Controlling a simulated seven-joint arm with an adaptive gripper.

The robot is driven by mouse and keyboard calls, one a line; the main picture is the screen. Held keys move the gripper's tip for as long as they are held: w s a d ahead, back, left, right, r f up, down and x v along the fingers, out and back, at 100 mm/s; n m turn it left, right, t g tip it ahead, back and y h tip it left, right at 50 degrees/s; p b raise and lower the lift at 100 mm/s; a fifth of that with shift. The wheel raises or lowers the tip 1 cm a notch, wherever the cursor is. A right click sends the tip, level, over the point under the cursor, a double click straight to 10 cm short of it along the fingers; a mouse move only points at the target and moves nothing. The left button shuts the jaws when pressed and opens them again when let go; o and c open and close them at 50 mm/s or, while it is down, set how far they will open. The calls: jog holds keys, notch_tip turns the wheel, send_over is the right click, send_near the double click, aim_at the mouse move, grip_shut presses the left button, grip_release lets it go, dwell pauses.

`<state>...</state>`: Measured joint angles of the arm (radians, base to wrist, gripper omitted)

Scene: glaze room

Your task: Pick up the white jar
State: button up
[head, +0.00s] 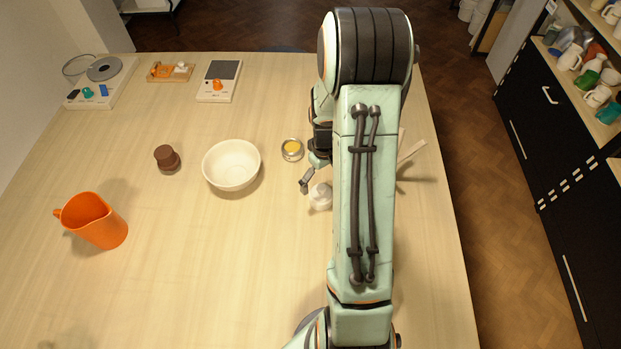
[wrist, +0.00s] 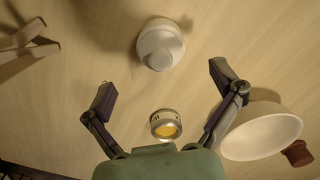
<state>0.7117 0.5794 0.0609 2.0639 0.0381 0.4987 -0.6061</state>
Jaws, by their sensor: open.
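The white jar (head: 320,196) stands on the table just beside my gripper in the head view, partly hidden by my arm. In the wrist view the white jar (wrist: 160,45) is upright at the top middle, beyond the fingertips and roughly in line with the gap between them. My gripper (wrist: 161,80) is open, with its two fingers spread wide and nothing between the tips. In the head view one finger of my gripper (head: 306,182) shows at the left edge of my arm; the other is hidden. I cannot tell the gripper's exact height above the table.
A small tin with yellow contents (head: 292,149) stands near my gripper. A white bowl (head: 231,165), brown jar (head: 167,158) and orange jug (head: 95,221) stand to the left. Pale wooden sticks (head: 411,152) lie right of my arm. A scale (head: 219,80) is at the back. The front-left table is clear.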

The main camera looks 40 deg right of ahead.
aim_at(321, 186)
notch_tip(321, 186, down, 6)
jog(key=shift+r, duration=0.1)
jog(key=c, duration=1.3)
